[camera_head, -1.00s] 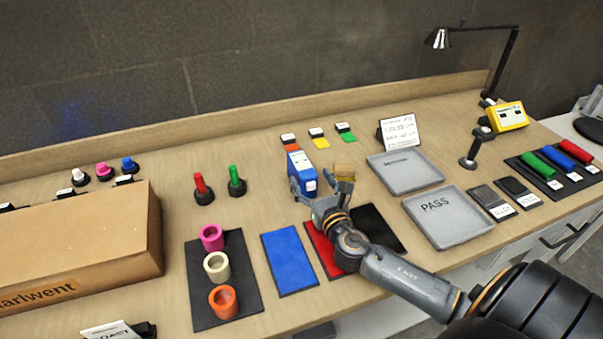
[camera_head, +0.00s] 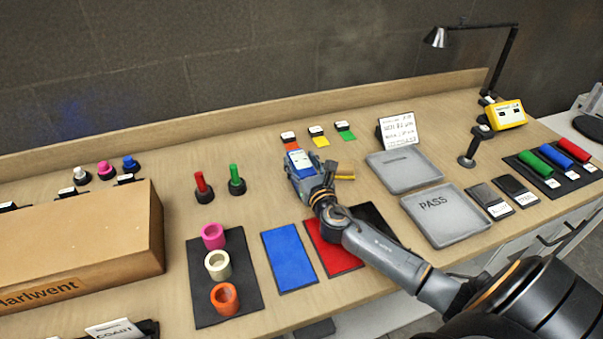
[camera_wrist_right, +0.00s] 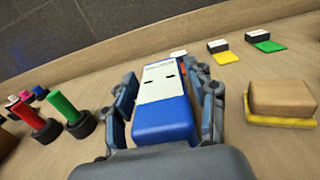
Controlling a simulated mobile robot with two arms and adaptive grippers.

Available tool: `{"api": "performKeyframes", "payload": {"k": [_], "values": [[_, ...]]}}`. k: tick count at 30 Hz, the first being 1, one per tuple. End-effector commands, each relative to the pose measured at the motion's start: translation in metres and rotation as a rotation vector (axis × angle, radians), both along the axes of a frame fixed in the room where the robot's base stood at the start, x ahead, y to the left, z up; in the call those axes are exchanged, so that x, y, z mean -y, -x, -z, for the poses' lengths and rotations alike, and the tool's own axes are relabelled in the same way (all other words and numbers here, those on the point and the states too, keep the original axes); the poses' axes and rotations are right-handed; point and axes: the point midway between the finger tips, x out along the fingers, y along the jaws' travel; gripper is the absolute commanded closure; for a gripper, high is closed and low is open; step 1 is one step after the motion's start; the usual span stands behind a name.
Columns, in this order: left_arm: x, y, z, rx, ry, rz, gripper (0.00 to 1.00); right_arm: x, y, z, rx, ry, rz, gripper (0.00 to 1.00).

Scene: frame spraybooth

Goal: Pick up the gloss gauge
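The gloss gauge looks like a blue box with a white top (camera_head: 301,160); it stands on the table behind the red panel. In the right wrist view, the gauge (camera_wrist_right: 163,105) is upright between the two fingers of my right gripper (camera_wrist_right: 166,103). The fingers are spread along its left and right sides, with a narrow gap on the left; contact on the right is unclear. In the head view, my right gripper (camera_head: 308,178) hides the gauge's lower near part. My left gripper is in neither view.
A wooden block on a yellow base (camera_wrist_right: 282,103) stands just right of the gripper. Red (camera_head: 201,185) and green (camera_head: 236,178) upright pieces stand to the left. Small coloured cards (camera_head: 318,137) lie behind. Grey trays (camera_head: 404,168) are to the right.

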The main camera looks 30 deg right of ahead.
Motion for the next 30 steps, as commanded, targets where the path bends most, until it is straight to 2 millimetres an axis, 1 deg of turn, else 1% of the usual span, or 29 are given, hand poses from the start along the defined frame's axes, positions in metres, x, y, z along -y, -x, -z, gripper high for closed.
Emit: {"api": "performKeyframes", "payload": {"k": [1, 2, 3, 5, 6, 14, 19, 23, 24, 26, 30], "values": [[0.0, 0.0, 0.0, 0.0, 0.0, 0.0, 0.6, 0.0, 0.0, 0.0, 0.0, 0.0, 0.0, 0.61], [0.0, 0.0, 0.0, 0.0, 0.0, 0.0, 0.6, 0.0, 0.0, 0.0, 0.0, 0.0, 0.0, 0.67], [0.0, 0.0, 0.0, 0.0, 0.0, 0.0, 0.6, 0.0, 0.0, 0.0, 0.0, 0.0, 0.0, 0.75], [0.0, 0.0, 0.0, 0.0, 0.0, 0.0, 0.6, 0.0, 0.0, 0.0, 0.0, 0.0, 0.0, 0.88], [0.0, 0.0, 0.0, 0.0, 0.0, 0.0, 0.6, 0.0, 0.0, 0.0, 0.0, 0.0, 0.0, 0.96], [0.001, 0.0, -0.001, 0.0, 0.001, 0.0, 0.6, 0.0, 0.0, -0.002, 0.002, 0.001, 0.0, 0.97], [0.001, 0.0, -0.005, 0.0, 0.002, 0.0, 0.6, 0.001, 0.0, -0.014, 0.004, 0.001, 0.001, 0.97], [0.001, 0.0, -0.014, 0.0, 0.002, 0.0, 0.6, 0.0, 0.0, -0.034, 0.005, 0.002, -0.001, 0.97], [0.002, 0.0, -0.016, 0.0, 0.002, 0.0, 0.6, -0.001, 0.003, -0.04, 0.003, 0.003, -0.002, 0.97], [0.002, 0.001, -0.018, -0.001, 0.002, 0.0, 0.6, -0.005, 0.012, -0.05, 0.003, 0.003, -0.003, 0.97], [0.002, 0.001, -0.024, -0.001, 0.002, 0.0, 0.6, -0.015, 0.038, -0.082, 0.004, 0.003, -0.005, 0.97]]}}
